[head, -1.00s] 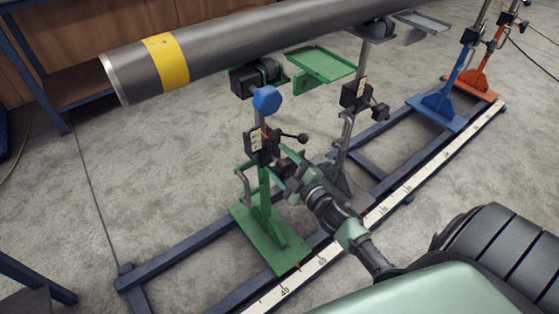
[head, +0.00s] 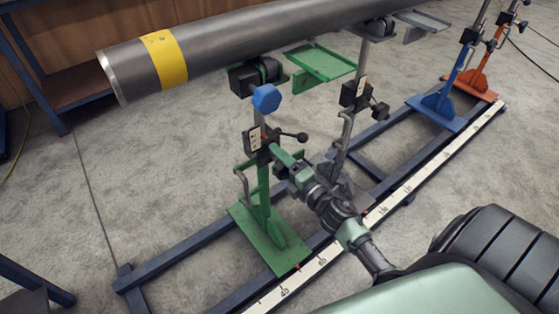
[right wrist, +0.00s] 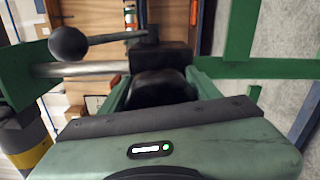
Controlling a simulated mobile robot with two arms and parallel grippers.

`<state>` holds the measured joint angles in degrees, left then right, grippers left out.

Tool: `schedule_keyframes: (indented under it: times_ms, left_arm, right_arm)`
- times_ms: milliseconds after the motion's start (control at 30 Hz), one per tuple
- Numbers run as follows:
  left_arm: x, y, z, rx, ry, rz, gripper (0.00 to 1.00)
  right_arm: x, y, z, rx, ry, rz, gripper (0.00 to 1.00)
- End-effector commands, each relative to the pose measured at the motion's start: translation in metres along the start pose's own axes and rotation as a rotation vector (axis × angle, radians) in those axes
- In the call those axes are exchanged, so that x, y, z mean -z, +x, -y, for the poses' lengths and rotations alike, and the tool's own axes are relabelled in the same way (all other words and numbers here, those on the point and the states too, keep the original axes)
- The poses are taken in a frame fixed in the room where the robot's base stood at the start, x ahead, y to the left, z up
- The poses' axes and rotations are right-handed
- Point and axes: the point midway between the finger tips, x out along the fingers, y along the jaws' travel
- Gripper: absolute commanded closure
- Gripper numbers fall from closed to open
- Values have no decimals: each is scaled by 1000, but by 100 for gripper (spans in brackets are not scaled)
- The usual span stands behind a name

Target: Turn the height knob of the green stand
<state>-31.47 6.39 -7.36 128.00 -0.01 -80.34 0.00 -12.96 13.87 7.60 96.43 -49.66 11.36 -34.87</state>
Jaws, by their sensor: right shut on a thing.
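The green stand (head: 263,208) is upright on the floor rail, its black clamp block (head: 256,141) partway up the post. My right gripper (head: 278,154) reaches it from the lower right, fingers against the block's side. In the right wrist view the dark height knob (right wrist: 160,87) sits between the two green fingers, which are shut on it. The gripper hides the knob in the head view. A lever with a black ball end (head: 302,137) sticks out just above the fingers; the ball also shows in the right wrist view (right wrist: 70,43). My left gripper is not in view.
A grey pipe (head: 230,46) with a yellow band (head: 164,60) lies across the stand tops. A grey stand (head: 345,140) is close behind my right gripper. Blue (head: 440,108) and orange (head: 482,80) stands are farther right. A scale strip (head: 395,195) runs along the rail.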

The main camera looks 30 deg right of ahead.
Motion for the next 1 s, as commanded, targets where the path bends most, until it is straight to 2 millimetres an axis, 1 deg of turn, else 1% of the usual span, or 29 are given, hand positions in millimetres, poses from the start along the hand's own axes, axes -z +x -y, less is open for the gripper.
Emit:
schedule_keyframes:
  times_ms: [267, 667, 700, 767, 800, 1000]
  left_arm:
    - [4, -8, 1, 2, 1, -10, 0]
    - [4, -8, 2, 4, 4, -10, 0]
    - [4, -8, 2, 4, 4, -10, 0]
    - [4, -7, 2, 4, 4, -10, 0]
    - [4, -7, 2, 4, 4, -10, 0]
    - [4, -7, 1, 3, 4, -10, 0]
  right_arm:
    - [1, -1, 1, 3, -61, -2, 78]
    - [1, -1, 2, 4, -67, -2, 78]
    - [1, -1, 2, 4, -67, -2, 35]
    - [1, -1, 2, 3, -66, -2, 19]
    - [1, -1, 1, 3, -66, -2, 16]
    - [0, 0, 0, 2, -66, -1, 16]
